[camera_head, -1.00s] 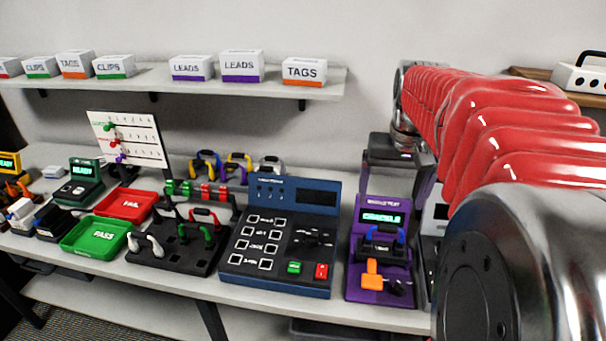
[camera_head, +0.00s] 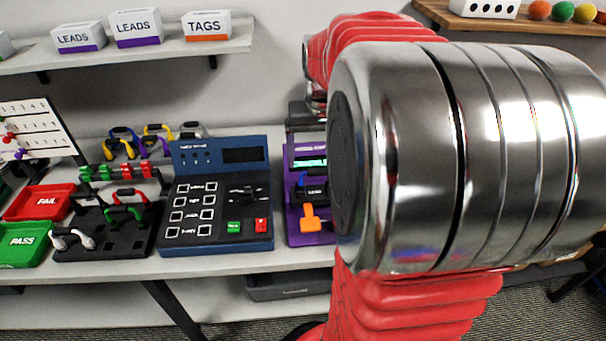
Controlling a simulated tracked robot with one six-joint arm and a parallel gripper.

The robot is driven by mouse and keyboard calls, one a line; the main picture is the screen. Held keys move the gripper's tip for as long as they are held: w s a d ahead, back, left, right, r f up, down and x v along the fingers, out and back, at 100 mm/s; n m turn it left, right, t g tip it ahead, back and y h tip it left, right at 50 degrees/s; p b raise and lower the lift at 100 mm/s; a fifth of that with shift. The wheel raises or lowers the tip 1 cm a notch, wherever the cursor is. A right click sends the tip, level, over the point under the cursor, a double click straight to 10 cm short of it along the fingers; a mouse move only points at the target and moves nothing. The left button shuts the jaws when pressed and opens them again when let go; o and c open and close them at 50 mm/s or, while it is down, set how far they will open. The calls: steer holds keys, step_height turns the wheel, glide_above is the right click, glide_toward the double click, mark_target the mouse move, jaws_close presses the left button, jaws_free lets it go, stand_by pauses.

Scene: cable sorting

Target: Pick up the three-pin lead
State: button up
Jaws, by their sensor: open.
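I cannot make out which lead has three pins. A black holder (camera_head: 88,245) on the bench carries a white lead (camera_head: 72,239), a green-handled lead (camera_head: 125,213) and a red-handled lead (camera_head: 130,194). Several more leads, with yellow, blue and grey handles (camera_head: 158,130), stand behind at the back of the bench. My gripper is not in view. My red-sleeved arm with its large silver joint fills the right of the picture and hides the bench there.
A blue tester (camera_head: 218,243) stands mid-bench, with a purple tester (camera_head: 291,230) to its right, partly behind my arm. Red FAIL (camera_head: 45,202) and green PASS (camera_head: 20,241) trays lie left. A shelf (camera_head: 140,60) with labelled boxes hangs above.

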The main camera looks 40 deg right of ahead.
mark_target(317, 170)
steer(key=shift+w+d+f, duration=0.1)
steer(key=shift+w+f, duration=0.05)
steer(key=shift+f, duration=0.95)
steer(key=shift+f, duration=0.1)
steer(key=shift+w+d+f, duration=0.15)
steer(key=shift+f, duration=0.65)
steer(key=shift+w+d+f, duration=0.1)
steer(key=shift+w+f, duration=0.05)
steer(key=shift+f, duration=0.7)
steer(key=shift+w+d+f, duration=0.15)
steer(key=shift+f, duration=0.65)
steer(key=shift+c, duration=0.4)
steer(key=c, duration=0.9)
steer(key=shift+r, duration=0.15)
step_height(317, 170, up, 10)
steer(key=shift+f, duration=0.1)
